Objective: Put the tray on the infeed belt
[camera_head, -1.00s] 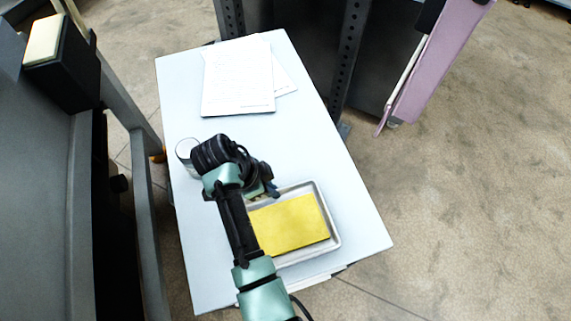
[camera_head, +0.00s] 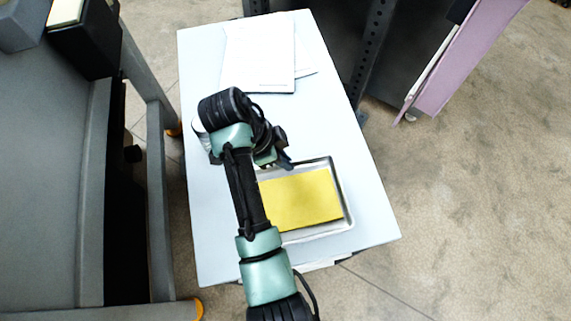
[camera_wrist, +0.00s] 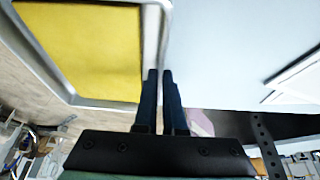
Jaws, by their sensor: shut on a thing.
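The tray (camera_head: 346,207) is a shallow silver metal tray holding a flat yellow slab (camera_head: 300,199). It is at the near part of the pale table. My gripper (camera_head: 285,163) is at its far-left rim. In the wrist view, my gripper (camera_wrist: 160,78) has its dark fingers closed on the rim of the tray (camera_wrist: 152,40). I cannot tell whether the tray clears the tabletop. A broad grey surface (camera_head: 45,190) at the left may be the infeed belt, but I cannot be sure.
The pale table (camera_head: 365,205) also bears papers (camera_head: 258,58) at its far end. A pale round item (camera_head: 200,135) is partly hidden behind my arm. A grey frame post (camera_head: 155,190) stands between table and machine. A dark perforated upright (camera_head: 372,55) stands behind the table.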

